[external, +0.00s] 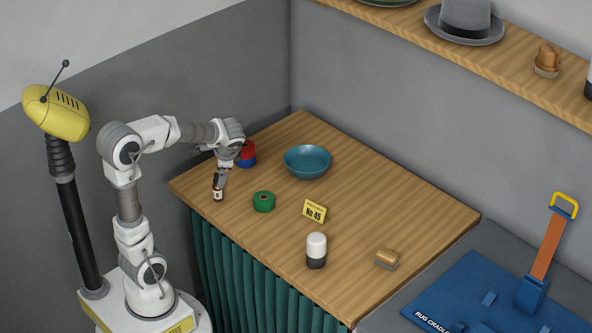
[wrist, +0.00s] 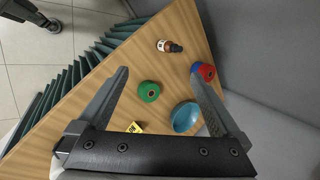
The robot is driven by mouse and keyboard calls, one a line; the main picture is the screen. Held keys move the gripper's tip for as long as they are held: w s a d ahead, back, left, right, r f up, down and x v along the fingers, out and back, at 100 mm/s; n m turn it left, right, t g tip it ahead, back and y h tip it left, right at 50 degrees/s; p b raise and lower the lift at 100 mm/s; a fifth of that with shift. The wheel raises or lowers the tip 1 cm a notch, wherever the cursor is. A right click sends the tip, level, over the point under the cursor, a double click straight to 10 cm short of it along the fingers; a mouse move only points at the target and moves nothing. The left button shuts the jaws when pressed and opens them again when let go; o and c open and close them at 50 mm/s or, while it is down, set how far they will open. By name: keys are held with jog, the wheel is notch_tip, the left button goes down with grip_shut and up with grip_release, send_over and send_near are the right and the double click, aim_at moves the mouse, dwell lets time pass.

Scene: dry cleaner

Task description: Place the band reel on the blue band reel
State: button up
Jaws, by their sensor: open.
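A red band reel (external: 248,147) sits on top of the blue band reel (external: 246,162) at the back left of the wooden table, partly hidden by my arm. In the wrist view the red reel (wrist: 208,73) and blue reel (wrist: 197,66) show beside the right finger. A green band reel (external: 263,202) lies apart on the table, nearer the front edge; it also shows between the fingers in the wrist view (wrist: 149,91). My gripper (wrist: 158,76) is open and empty, above the table; in the external view it (external: 225,163) hangs left of the stacked reels.
A small dark-capped bottle (external: 217,193) stands near the left corner. A teal bowl (external: 307,162) stands right of the stack. A yellow number card (external: 315,211), a white-and-black canister (external: 316,251) and a brush (external: 387,259) are further right. The table's back right is clear.

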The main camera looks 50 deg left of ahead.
jog(key=s+d+r+n+t+h, duration=0.2)
jog(key=s+d+n+h, duration=0.4)
jog(key=s+d, duration=0.5)
jog(key=shift+s+d+n+t, duration=0.4)
jog(key=shift+s+n+t, duration=0.3)
jog(key=shift+s, duration=0.45)
notch_tip(320, 180, up, 14)
jog(key=p, duration=1.3)
jog(key=shift+f, duration=0.2)
